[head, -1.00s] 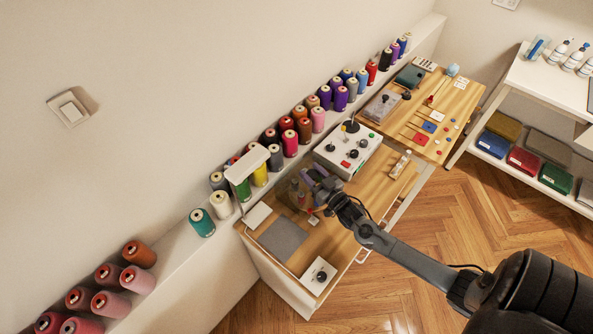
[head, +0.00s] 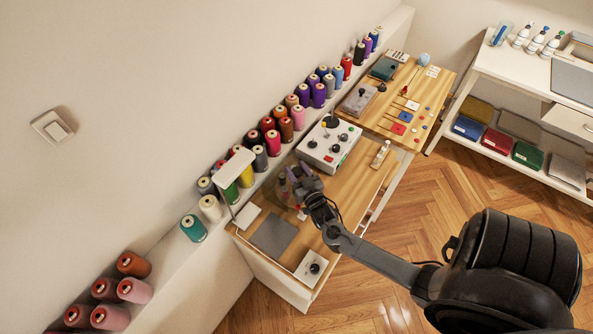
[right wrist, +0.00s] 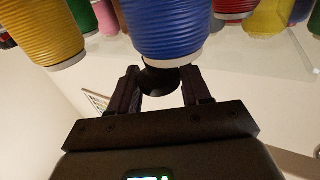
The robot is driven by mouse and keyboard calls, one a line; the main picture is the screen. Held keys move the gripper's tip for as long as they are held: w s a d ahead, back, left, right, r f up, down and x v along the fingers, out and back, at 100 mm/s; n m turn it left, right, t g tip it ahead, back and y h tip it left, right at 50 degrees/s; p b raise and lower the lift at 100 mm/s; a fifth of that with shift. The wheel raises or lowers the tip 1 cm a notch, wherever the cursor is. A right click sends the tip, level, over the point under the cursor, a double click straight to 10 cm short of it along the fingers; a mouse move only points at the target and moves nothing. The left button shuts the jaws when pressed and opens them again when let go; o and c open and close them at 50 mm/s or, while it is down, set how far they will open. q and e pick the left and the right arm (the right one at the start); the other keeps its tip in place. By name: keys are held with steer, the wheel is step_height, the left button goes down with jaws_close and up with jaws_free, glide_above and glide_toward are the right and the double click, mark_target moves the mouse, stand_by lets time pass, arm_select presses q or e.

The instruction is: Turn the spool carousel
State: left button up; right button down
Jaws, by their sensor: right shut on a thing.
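The spool carousel (head: 283,190) is a small round, partly see-through stand on the wooden table, largely hidden behind my right gripper (head: 306,186). In the right wrist view, the gripper's two dark fingers (right wrist: 160,82) sit on either side of a black rounded knob (right wrist: 158,78) and are shut on it. A blue spool (right wrist: 168,30) hangs over the knob in that view and hides part of it. A yellow spool (right wrist: 43,35) is to its left. My left gripper is in no view.
A white control box (head: 328,143) stands on the table behind the gripper. A white lamp (head: 233,168) and a grey mat (head: 272,235) are to the left. Thread spools (head: 273,143) line the wall ledge.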

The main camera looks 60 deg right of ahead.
steer(key=c, duration=0.7)
jaws_free()
steer(key=shift+o, duration=0.2)
steer(key=v, duration=1)
steer(key=shift+s+a, duration=0.25)
steer(key=shift+s, duration=0.05)
